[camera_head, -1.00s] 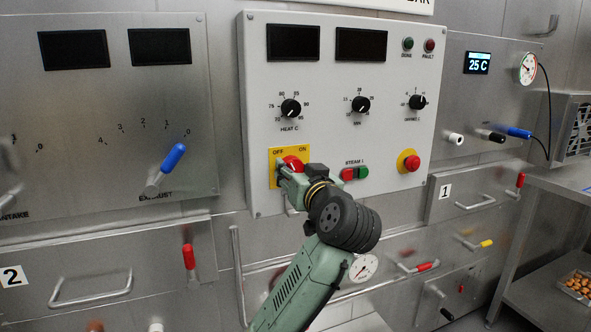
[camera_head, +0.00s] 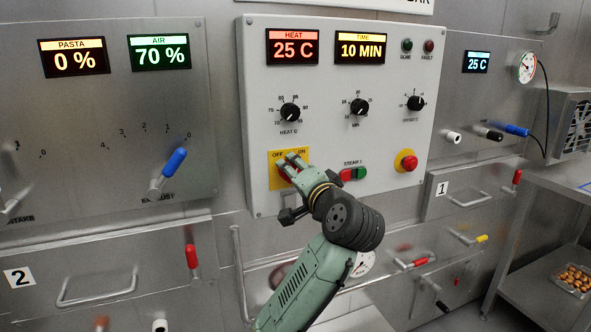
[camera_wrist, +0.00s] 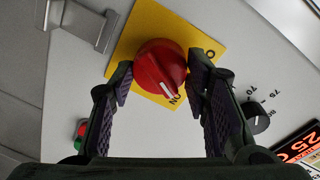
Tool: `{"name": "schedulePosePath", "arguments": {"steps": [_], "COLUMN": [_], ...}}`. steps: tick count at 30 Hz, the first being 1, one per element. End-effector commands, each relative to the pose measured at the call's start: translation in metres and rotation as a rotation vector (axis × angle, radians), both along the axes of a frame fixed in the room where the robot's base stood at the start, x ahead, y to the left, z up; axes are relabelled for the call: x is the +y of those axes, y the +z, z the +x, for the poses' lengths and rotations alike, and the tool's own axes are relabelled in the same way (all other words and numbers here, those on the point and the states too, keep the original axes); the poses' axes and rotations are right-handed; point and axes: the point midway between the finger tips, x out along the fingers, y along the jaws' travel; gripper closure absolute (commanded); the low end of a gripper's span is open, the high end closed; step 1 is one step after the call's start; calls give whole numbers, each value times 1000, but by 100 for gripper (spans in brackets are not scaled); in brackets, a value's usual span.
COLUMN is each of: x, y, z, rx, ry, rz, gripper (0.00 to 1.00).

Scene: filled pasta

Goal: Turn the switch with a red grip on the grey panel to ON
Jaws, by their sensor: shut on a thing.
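The red-grip switch (camera_wrist: 160,62) sits on a yellow plate (camera_wrist: 120,48) marked OFF and ON, on the grey panel (camera_head: 330,135). In the wrist view, its white mark points at the word ON. My gripper (camera_wrist: 160,70) is shut on the red grip, one finger on each side. In the head view, my gripper (camera_head: 290,162) reaches the plate from below right, turned so its fingers hide most of the red grip. The HEAT display (camera_head: 292,47) is lit at 25 C and the TIME display (camera_head: 360,48) at 10 MIN.
A red and green STEAM button pair (camera_head: 354,174) and a red button on a yellow base (camera_head: 406,161) are right of my gripper. Black dials (camera_head: 290,112) sit above. A blue-handled EXHAUST lever (camera_head: 173,162) is at left, and drawer handles are below.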

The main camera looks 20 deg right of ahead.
Motion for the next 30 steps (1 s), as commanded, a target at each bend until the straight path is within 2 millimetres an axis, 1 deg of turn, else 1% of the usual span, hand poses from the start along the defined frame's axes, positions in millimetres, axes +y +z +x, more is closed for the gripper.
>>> {"name": "schedulePosePath", "arguments": {"steps": [6, 13, 20, 30], "x": [0, 0, 0, -1], "y": [1, 0, 0, -1], "z": [0, 0, 0, 0], "rx": [6, 10, 12, 12], "ry": [1, 0, 0, 1], "rz": [161, 275, 325, 336], "gripper": [85, 85, 85, 85]}}
